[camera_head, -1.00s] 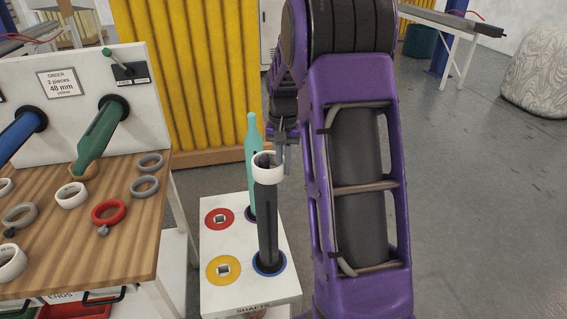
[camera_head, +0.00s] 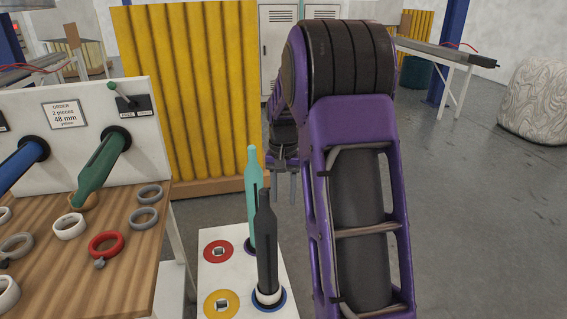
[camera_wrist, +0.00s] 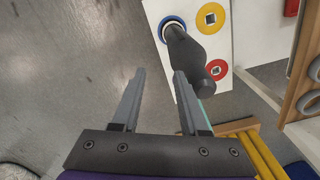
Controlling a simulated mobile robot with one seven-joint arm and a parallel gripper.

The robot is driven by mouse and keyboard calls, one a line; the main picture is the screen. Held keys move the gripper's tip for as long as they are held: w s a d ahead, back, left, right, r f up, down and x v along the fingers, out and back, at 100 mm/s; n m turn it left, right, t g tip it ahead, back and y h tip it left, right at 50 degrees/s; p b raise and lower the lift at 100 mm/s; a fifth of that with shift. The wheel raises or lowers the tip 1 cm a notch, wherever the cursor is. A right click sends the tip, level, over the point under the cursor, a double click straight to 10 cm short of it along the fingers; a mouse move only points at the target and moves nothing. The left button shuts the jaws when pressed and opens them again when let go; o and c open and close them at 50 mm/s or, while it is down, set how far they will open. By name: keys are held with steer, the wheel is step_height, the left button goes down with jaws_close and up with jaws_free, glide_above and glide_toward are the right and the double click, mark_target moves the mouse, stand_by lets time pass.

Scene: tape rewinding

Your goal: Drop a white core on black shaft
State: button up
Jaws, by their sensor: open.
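The black shaft (camera_head: 266,240) stands upright at the blue ring position on the white shaft stand (camera_head: 236,275). A white core (camera_head: 267,297) sits around the foot of the black shaft, low near the blue ring. The black shaft (camera_wrist: 187,58) also shows in the wrist view, its tip toward the camera. My gripper (camera_head: 286,190) is open and empty, raised beside the upper part of the shaft and to its right. In the wrist view both fingers of my gripper (camera_wrist: 157,74) are apart with nothing between them.
A teal shaft (camera_head: 252,200) stands just behind the black one. Red (camera_head: 219,251) and yellow (camera_head: 222,304) ring positions on the stand are empty. The wooden table (camera_head: 150,235) at the left holds several loose cores. Grey floor is open at the right.

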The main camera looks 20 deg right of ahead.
step_height(320, 180, up, 16)
steer(key=p, duration=0.2)
steer(key=shift+f, duration=0.1)
stand_by(0.8)
